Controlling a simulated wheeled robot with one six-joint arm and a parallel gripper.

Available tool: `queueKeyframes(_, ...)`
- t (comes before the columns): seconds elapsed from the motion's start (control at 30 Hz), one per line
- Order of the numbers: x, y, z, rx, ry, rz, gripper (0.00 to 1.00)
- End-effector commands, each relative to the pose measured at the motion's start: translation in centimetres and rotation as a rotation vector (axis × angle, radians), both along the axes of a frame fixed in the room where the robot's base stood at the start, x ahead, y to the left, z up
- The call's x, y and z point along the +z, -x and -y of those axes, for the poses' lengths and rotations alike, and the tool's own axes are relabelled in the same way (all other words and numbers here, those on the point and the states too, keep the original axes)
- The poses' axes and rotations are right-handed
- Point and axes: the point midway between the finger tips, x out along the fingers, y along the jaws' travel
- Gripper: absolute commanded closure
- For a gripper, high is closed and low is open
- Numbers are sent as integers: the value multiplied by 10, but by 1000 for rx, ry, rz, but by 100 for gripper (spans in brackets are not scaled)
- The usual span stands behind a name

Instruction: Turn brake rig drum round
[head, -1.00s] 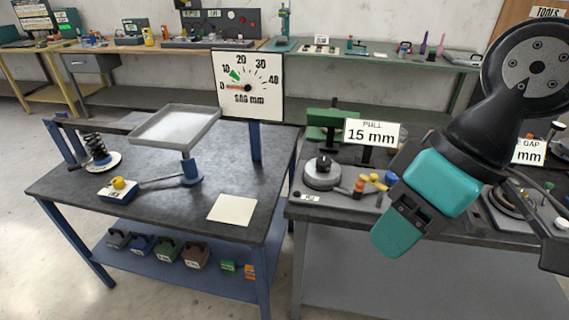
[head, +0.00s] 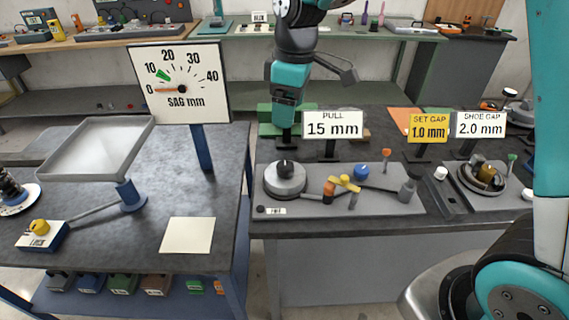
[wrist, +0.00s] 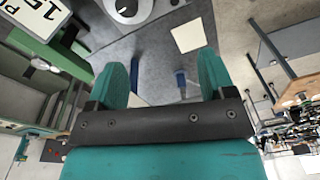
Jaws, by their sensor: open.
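The brake rig (head: 450,200) stands at the right of the right-hand bench in the head view. Its drum (head: 468,184) is a low, dark round part with brass-coloured pieces on top. A white SHOE GAP sign (head: 481,125) reads 2.0 mm, and a yellow SET GAP sign (head: 429,128) reads 1.0 mm. My gripper (head: 287,112) hangs in front of the green fixture behind the PULL station, well left of the drum and apart from it. In the wrist view its two teal fingers (wrist: 161,72) are spread with nothing held between them. The drum is not identifiable there.
The PULL sign (head: 333,124) reads 15 mm, beside the green fixture (head: 265,128). A grey dial (head: 285,180) and small coloured knobs stand on the same bench. The left table holds a tray (head: 95,150) and a sag gauge (head: 178,85).

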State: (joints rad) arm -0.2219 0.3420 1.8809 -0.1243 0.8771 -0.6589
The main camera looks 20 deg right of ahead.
Motion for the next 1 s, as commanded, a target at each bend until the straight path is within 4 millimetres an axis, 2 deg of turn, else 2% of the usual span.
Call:
queueKeyframes(0.03,-13,-21,4,28,24,-7,24)
queueKeyframes(0.1,-25,-43,9,67,52,-9,24)
queueKeyframes(0.23,-40,-64,15,111,82,-14,24)
queueKeyframes(0.47,-65,-69,18,123,89,-19,24)
queueKeyframes(1.0,-182,-68,17,122,88,-18,24)
